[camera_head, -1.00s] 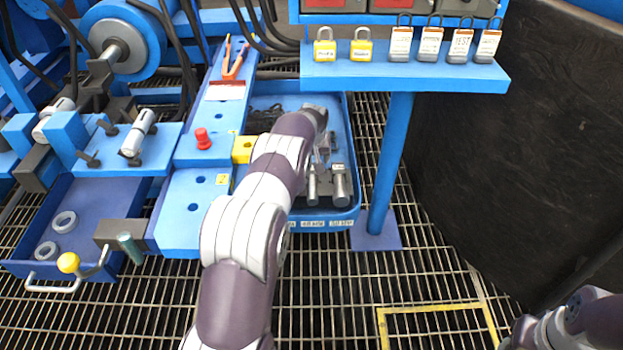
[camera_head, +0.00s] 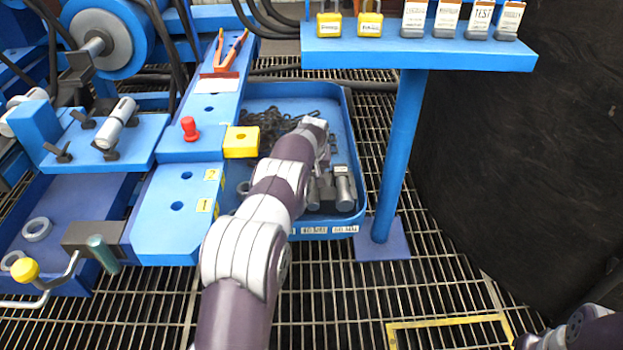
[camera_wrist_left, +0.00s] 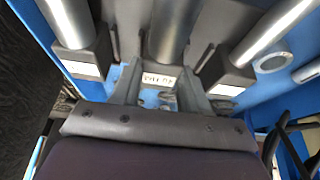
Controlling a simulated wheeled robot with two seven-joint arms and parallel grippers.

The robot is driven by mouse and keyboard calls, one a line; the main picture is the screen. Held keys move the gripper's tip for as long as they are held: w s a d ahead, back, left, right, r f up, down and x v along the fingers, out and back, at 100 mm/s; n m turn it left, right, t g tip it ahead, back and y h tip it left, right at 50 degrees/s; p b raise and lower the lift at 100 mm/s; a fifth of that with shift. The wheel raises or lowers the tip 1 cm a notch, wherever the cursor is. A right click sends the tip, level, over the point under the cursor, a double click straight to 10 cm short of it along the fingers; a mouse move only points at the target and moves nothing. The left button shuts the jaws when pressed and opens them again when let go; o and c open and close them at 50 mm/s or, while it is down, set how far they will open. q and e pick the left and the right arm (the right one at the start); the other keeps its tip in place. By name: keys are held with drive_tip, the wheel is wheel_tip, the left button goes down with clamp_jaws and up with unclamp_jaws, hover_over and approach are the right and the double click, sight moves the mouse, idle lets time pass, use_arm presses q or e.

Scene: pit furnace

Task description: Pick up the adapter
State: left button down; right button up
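Several metal cylinders in dark holders stand in the front right of a blue tray (camera_head: 235,95). One cylinder (camera_head: 344,190) shows beside my left gripper (camera_head: 325,168) in the head view. I cannot tell which piece is the adapter. In the left wrist view, three cylinders show, and the middle one (camera_wrist_left: 172,32) lies in line with my gripper. The two fingers (camera_wrist_left: 162,84) are apart, with a small white label visible between them. No grip on a piece shows. My arm hides part of the tray in the head view.
A dark chain (camera_head: 270,122) lies in the tray. A blue post (camera_head: 400,150) and shelf (camera_head: 420,55) with padlocks stand right of it. A yellow block (camera_head: 241,142) and red knob (camera_head: 189,128) are on the blue bench (camera_head: 178,225) at left. Open grating (camera_head: 350,290) lies in front.

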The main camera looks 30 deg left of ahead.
use_arm(q)
drive_tip(key=shift+r, duration=0.1)
drive_tip(key=shift+r+p, duration=0.55)
drive_tip(key=r+p, duration=0.3)
drive_tip(key=r, duration=0.1)
drive_tip(key=shift+d, duration=0.3)
drive_tip(key=d+r+p, duration=0.6)
drive_tip(key=d+p, duration=0.1)
drive_tip(key=d, duration=0.4)
drive_tip(key=shift+w, duration=0.15)
drive_tip(key=shift+f, duration=0.1)
